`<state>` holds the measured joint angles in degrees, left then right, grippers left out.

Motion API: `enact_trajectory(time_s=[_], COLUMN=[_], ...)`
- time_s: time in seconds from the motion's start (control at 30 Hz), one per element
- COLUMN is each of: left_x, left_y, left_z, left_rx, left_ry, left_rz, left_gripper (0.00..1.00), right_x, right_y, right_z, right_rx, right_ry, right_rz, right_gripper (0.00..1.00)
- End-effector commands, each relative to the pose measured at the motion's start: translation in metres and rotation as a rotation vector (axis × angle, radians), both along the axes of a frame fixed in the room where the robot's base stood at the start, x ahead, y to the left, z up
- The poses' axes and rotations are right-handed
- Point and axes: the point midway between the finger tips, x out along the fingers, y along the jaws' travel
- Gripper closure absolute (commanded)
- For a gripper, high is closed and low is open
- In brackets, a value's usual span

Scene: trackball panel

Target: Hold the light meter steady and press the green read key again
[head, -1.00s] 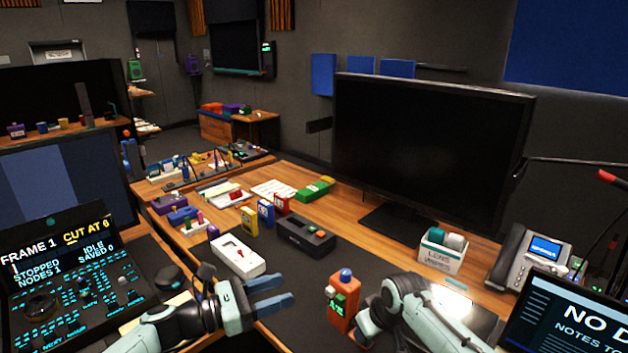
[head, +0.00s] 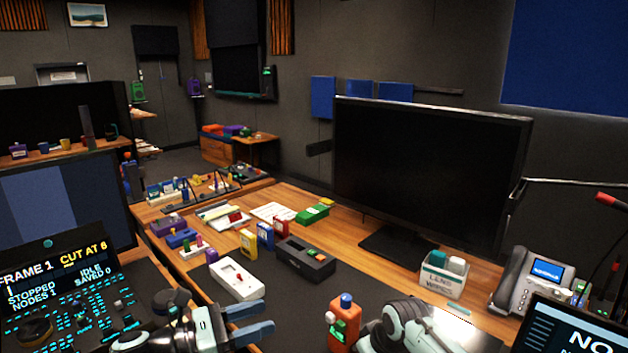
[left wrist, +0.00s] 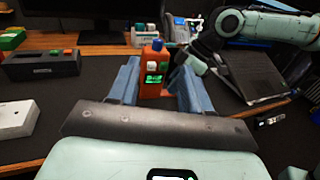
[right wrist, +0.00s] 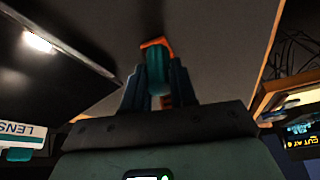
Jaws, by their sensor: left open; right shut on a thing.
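The orange light meter (head: 344,322) with a blue dome stands upright at the lower middle of the head view. In the left wrist view the meter (left wrist: 157,55) shows its face with a lit green display and small pale and green patches above it. My right gripper (left wrist: 184,72) is shut on the meter from its right side. In the right wrist view an orange edge and a teal part sit between the right fingers (right wrist: 159,85). My left gripper (head: 262,320) is open and empty, left of the meter and apart from it, fingers pointing towards it.
A white box with a red switch (head: 237,279) and a dark box with coloured buttons (head: 305,259) lie behind on the desk. A wipes box (head: 443,272), phone (head: 527,281) and large monitor (head: 430,175) stand further back. The dark mat (head: 297,293) around the meter is mostly clear.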

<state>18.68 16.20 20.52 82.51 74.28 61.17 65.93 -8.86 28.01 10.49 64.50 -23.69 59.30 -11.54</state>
Motion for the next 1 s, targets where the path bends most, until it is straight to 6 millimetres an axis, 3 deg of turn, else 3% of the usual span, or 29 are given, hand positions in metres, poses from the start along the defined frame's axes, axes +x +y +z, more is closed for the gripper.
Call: enact_trajectory(time_s=[0.03,0.13,1.0], left_x=[0.0000,0.0000,0.0001], left_y=[-0.0001,-0.0001,-0.0002], left_z=[0.0000,0.0000,0.0001], left_rx=[0.000,0.000,0.000], left_ry=[0.000,0.000,0.000], left_rz=[0.000,0.000,0.000], left_gripper=[0.67,0.99,1.00], right_x=[0.0002,0.0002,0.0002], right_y=[0.0001,0.0001,0.0001], right_z=[0.0007,0.0007,0.0007], right_rx=[0.001,0.001,0.001], right_ry=[-0.002,-0.002,-0.002], right_rz=[0.000,0.000,0.000], right_gripper=[1.00,1.00,1.00])
